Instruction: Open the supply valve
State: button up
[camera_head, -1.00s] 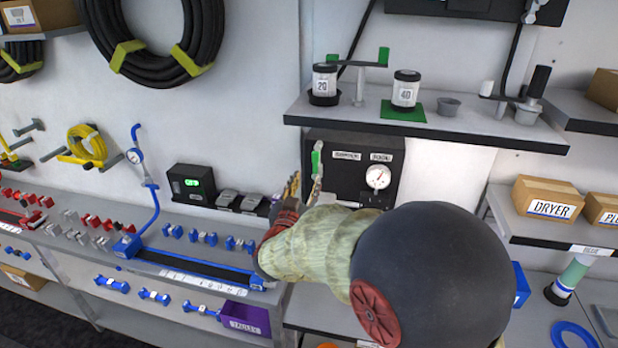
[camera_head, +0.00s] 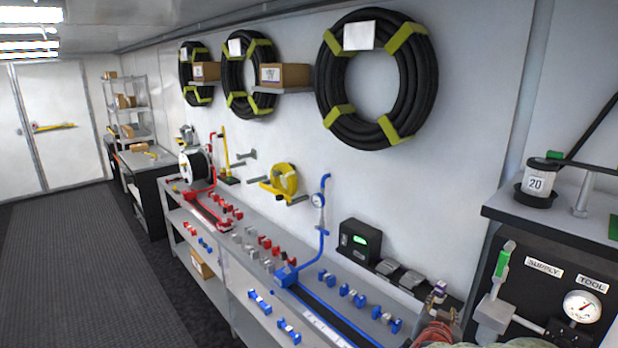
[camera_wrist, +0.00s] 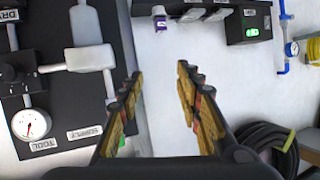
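The supply valve is a grey fitting with a green-tipped lever (camera_head: 503,260) on the black panel (camera_head: 545,292) at the lower right of the head view. The lever stands nearly upright, left of the SUPPLY label (camera_head: 543,267). My gripper (camera_head: 438,294) is left of the valve, partly cut off by the bottom edge. In the wrist view my gripper (camera_wrist: 157,82) is open, with an empty gap between its fingers. There the grey valve body (camera_wrist: 90,57) is left of the fingers, apart from them.
A pressure gauge (camera_head: 582,307) marked TOOL is right of the valve. A shelf (camera_head: 560,225) with a jar (camera_head: 536,183) overhangs the panel. A black box with a green display (camera_head: 359,243) and the blue fittings bench are to the left. The aisle floor (camera_head: 80,260) is clear.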

jog(key=s+a+f+n+g+y+b, duration=0.1)
jog(key=s+a+f+n+g+y, duration=0.2)
jog(key=s+a, duration=0.4)
jog(key=s+a+f+n+g+y+b, duration=0.1)
jog(key=s+a+f+y+b, duration=0.15)
jog(key=s+a+y, duration=0.4)
jog(key=s+a+n+g+h+b, duration=0.2)
jog(key=s+b, duration=0.5)
jog(key=s, duration=1)
jog(key=shift+a+r+n, duration=0.2)
jog(key=shift+r+n, duration=0.25)
jog(key=shift+n, duration=0.35)
